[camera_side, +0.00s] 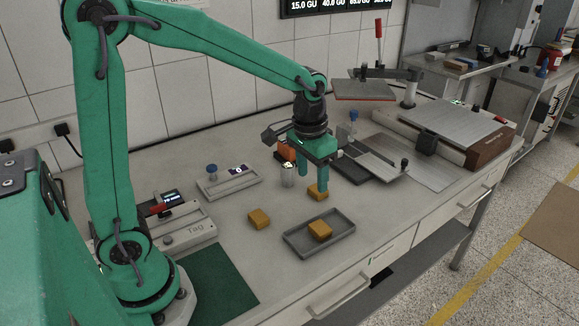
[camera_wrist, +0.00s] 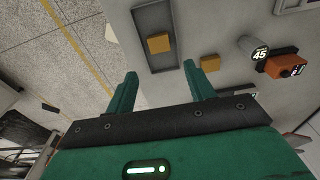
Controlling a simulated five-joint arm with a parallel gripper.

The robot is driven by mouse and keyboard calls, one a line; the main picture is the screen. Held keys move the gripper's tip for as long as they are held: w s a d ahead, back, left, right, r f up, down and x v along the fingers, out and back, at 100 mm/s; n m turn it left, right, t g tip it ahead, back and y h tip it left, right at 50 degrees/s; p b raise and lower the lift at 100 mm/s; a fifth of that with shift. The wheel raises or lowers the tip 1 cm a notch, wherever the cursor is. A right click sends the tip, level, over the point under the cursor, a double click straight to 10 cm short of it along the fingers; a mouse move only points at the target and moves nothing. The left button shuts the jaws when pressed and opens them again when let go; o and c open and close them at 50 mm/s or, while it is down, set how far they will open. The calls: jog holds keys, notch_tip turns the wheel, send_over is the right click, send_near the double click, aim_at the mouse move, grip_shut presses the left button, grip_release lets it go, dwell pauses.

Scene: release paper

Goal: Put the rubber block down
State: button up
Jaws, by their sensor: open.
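Three orange-brown blocks show in the side view. One block (camera_side: 318,194) is on the bench just below my gripper (camera_side: 312,186), its top partly hidden by a finger. A second block (camera_side: 259,219) lies on the bench to the left. A third block (camera_side: 319,230) sits inside a grey tray (camera_side: 290,240). In the wrist view my gripper (camera_wrist: 160,69) is open, with nothing between its fingertips. The tray block (camera_wrist: 158,43) shows beyond the fingers. Another block (camera_wrist: 210,63) is beside the right fingertip. I cannot tell which block is the rubber one.
A grey cylinder marked 45 (camera_wrist: 258,51) and an orange device (camera_wrist: 285,66) stand near my gripper. A small tray (camera_side: 228,182) is further left. A cutting board (camera_side: 383,160) and press (camera_side: 363,91) stand to the right. The bench's front edge is close to the tray.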

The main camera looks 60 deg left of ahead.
jog(key=s+a+r+t, duration=0.1)
jog(key=s+r, duration=0.3)
jog(key=s, duration=0.4)
jog(key=s+a+r+t, duration=0.1)
jog(key=s+r+t, duration=0.2)
jog(key=s, duration=0.5)
jog(key=shift+r+t, duration=0.3)
jog(key=shift+r, duration=0.05)
dwell(0.5)
